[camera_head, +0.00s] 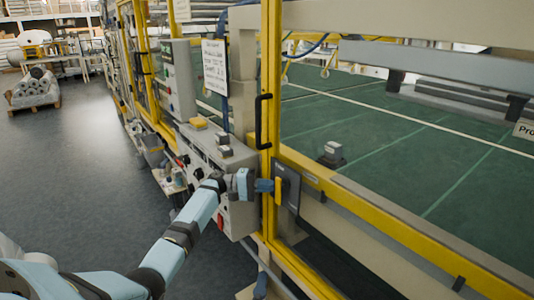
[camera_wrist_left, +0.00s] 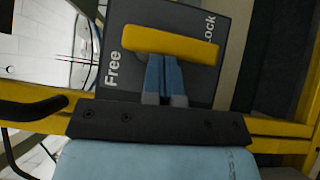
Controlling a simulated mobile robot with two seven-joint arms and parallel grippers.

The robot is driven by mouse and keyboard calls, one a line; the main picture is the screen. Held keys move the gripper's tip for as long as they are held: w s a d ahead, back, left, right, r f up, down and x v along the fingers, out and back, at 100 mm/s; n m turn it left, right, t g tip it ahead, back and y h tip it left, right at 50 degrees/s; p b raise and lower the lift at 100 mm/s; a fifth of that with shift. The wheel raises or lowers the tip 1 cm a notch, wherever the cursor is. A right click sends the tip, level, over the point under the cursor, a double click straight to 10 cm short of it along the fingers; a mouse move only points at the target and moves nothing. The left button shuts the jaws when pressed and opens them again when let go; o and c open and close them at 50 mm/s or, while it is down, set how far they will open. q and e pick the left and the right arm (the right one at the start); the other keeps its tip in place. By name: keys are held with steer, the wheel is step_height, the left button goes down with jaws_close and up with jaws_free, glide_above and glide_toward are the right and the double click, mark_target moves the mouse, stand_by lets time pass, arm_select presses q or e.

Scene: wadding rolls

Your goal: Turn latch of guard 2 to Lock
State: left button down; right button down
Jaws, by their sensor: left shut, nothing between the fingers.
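The latch has a yellow handle (camera_head: 278,191) on a dark plate (camera_head: 290,183) fixed to the guard frame. The handle stands about upright in the head view. In the left wrist view the handle (camera_wrist_left: 170,44) lies across the picture, slightly tilted, on the plate (camera_wrist_left: 135,82), with "Free" at its left end and "Lock" near its right end. My left gripper (camera_head: 265,185) is shut and empty. Its fingertips (camera_wrist_left: 165,62) are right at the handle's long edge, about at its middle. I cannot tell whether they touch it. My right gripper is not in view.
A grey control box (camera_head: 215,160) stands close beside my left forearm. A yellow guard post (camera_head: 270,90) with a black pull handle (camera_head: 262,120) rises above the latch. A yellow rail (camera_head: 400,228) runs off to the right. The floor (camera_head: 75,165) at left is open.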

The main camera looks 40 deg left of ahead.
arm_select(q)
step_height(320, 180, up, 17)
steer(key=shift+r, duration=0.15)
stand_by(0.7)
